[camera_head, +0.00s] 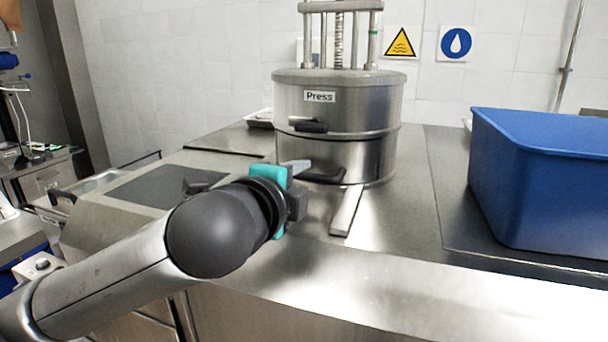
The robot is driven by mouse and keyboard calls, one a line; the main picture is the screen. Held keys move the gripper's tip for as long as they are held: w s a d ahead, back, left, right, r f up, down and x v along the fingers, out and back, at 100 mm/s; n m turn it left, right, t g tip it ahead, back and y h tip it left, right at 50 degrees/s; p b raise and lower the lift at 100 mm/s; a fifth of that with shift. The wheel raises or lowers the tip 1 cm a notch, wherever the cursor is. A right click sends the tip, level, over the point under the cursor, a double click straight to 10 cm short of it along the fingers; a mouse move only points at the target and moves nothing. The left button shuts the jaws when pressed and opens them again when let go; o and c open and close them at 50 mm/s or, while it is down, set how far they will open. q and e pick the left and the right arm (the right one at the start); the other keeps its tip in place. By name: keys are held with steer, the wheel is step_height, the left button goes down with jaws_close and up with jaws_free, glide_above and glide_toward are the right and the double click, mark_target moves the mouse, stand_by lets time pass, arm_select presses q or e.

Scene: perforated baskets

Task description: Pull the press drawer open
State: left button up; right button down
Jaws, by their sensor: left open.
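The press (338,105) is a round steel cylinder labelled "Press", standing on the steel counter behind my gripper. A dark handle (308,125) juts from its upper front. A second dark handle (326,175) sits low on its front, where the drawer front appears flush with the body. My left gripper (301,178), grey with teal parts, is open just left of the lower handle. One pale finger points right towards that handle. I cannot tell whether it touches it. The arm hides part of the jaws. My right gripper is not in view.
A big blue bin (540,180) stands on the counter at the right. A flat metal strip (347,211) runs forward from the press base. The counter (405,240) is clear between the press and the bin. Tiled wall with two signs stands behind.

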arm_select(q)
steer(key=shift+x, duration=1.1)
jaws_close()
stand_by(0.8)
